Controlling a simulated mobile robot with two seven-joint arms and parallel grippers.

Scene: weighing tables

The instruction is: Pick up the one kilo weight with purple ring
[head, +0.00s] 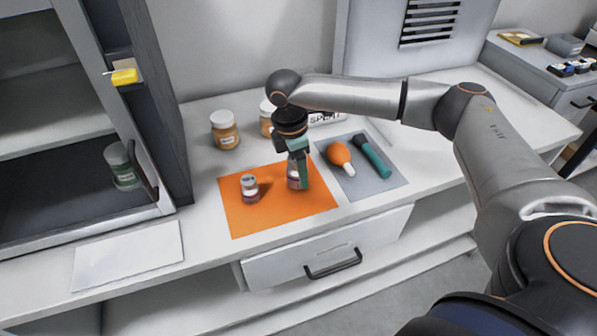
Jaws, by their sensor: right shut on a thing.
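My right gripper (299,166) reaches down over the orange mat (240,222) and is shut on a small weight (294,180). The weight is upright, looks greyish with a purplish tint, and is partly hidden by the fingers. I cannot tell whether it touches the mat. A second small weight (250,190) stands apart to the left on the same mat, with a grey top and a dark reddish band low down. Markings on both are too small to read. My left gripper is not in view.
A grey mat (391,167) at right holds an orange bulb (339,154) and a green-handled brush (373,156). Jars (225,130) (266,118) and a "SPENT" sign (328,117) stand behind. An open cabinet (165,110) is at left, beside a white sheet (128,256).

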